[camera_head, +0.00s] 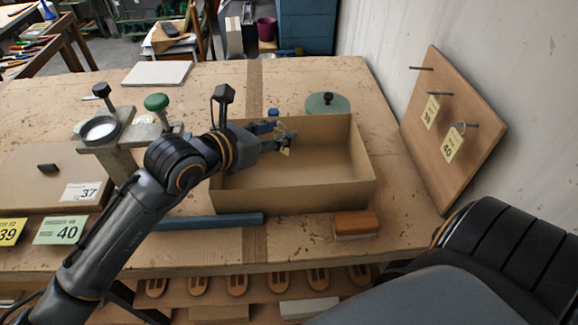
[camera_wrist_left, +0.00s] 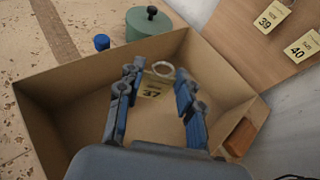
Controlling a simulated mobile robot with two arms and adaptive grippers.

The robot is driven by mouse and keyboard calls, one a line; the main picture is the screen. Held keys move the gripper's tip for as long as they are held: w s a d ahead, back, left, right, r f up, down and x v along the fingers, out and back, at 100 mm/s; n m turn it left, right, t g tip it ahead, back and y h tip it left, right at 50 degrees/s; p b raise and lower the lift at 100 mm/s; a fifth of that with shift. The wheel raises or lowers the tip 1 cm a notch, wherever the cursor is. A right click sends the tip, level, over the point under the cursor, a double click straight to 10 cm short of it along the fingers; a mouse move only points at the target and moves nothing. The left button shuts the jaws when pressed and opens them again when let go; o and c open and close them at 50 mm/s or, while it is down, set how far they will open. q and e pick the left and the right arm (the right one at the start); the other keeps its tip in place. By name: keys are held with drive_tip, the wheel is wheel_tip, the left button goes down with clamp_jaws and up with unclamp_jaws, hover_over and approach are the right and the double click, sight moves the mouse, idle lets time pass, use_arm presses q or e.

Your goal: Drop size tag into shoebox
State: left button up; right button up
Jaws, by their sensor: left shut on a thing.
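The open cardboard shoebox (camera_head: 300,195) stands on the workbench; its walls also show in the left wrist view (camera_wrist_left: 52,115). My left gripper (camera_head: 285,138) is over the box's opening, and its fingers also show in the left wrist view (camera_wrist_left: 160,75). It is shut on the size tag (camera_wrist_left: 152,90), a small yellow tag with a ring, reading 37. The tag (camera_head: 286,150) hangs below the fingertips, above the box floor. My right gripper is out of view; only part of my right arm shows at the lower right.
A pegboard (camera_head: 450,125) with tags 39 and 40 leans at the right. A green round lidded pot (camera_head: 327,103) stands behind the box. A blue bar (camera_head: 210,222) and a brush (camera_head: 355,224) lie in front. A brown box (camera_head: 40,165) labelled 37 is at the left.

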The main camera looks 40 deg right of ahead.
use_arm(q)
drive_tip(key=o, duration=0.6)
drive_tip(key=shift+c, duration=0.2)
drive_tip(key=shift+o, duration=0.9)
drive_tip(key=shift+d, duration=0.1)
drive_tip(key=shift+a+r, duration=0.1)
drive_tip(key=shift+a, duration=0.15)
drive_tip(key=v, duration=1.1)
drive_tip(key=shift+a, duration=0.35)
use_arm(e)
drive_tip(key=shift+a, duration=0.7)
use_arm(q)
drive_tip(key=shift+s, duration=0.1)
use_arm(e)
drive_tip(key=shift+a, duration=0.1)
